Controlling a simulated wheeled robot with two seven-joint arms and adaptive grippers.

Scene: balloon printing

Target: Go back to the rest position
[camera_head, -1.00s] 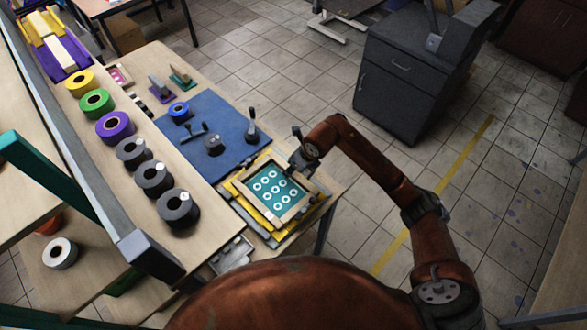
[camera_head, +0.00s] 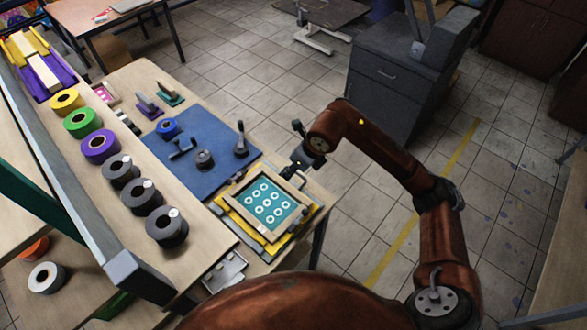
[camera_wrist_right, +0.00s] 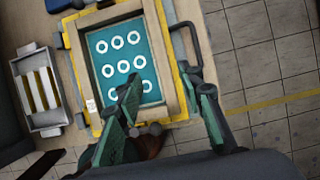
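My right gripper (camera_wrist_right: 165,82), with green fingers, is open in the right wrist view. Nothing shows held between its fingers. It points at the right side of a wooden-framed screen (camera_wrist_right: 67,70), whose teal sheet carries several white rings. In the head view my right arm bends over from the right, with the dark gripper (camera_head: 300,162) near the far right corner of the screen frame (camera_head: 245,222). Its fingertips are hard to make out there, and I cannot tell whether they touch the frame. My left gripper is not in view.
A dark cabinet (camera_head: 385,100) stands beyond. Tiled floor right of the table is open.

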